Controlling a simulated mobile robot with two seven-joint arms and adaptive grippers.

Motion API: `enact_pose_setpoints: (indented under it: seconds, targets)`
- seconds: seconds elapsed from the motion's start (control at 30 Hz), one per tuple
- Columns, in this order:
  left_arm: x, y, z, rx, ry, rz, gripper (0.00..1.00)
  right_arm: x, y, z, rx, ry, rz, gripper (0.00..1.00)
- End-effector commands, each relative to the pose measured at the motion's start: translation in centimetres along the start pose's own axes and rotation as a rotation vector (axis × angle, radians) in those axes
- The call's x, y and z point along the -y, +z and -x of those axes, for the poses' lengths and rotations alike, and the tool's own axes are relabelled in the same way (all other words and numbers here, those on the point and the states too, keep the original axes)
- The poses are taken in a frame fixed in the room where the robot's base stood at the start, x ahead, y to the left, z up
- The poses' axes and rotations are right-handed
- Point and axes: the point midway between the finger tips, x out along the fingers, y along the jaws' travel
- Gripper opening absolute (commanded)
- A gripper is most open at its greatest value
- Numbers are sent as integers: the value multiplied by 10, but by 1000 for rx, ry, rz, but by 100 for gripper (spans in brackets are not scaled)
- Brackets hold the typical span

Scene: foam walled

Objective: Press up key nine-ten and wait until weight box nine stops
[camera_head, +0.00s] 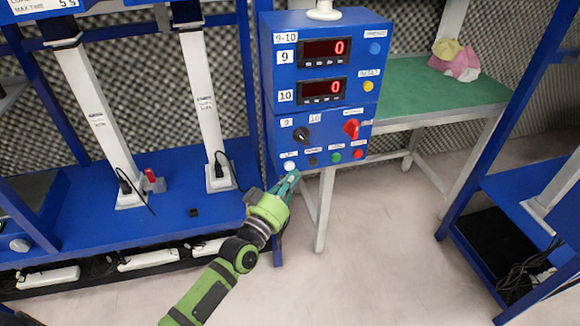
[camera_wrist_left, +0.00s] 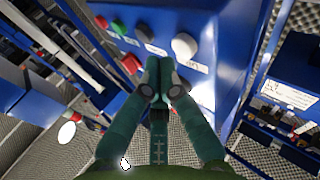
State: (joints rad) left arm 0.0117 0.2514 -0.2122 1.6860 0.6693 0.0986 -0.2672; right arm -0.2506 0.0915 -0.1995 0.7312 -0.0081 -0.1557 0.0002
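The blue control box (camera_head: 290,105) labelled 9-10 stands in the middle of the head view. Both of its red displays, nine (camera_head: 325,50) and ten (camera_head: 322,90), read 0. A white button (camera_head: 289,165) sits at the left end of its bottom button row, with a small label too small to read surely. The white button also shows in the left wrist view (camera_wrist_left: 184,46). My left gripper (camera_head: 291,177) is just below this button. In the wrist view its fingertips (camera_wrist_left: 160,66) are together, empty, and appear apart from the button. I cannot identify weight box nine. My right gripper is out of view.
Black (camera_head: 313,162), green (camera_head: 336,157) and red (camera_head: 358,153) buttons continue the row. A black knob (camera_head: 301,134) and red switch (camera_head: 351,128) sit above. Blue frames stand left and right, and a green-topped table (camera_head: 420,98) behind. The floor at front is clear.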

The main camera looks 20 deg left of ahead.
Motion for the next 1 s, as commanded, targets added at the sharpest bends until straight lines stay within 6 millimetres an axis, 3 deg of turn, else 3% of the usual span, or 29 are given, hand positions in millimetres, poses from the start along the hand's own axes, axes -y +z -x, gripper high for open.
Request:
enact_pose_setpoints:
  seconds: [1.0]
  targets:
    - [7, 0, -7, 0, 0, 0, 0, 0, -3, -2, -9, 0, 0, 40]
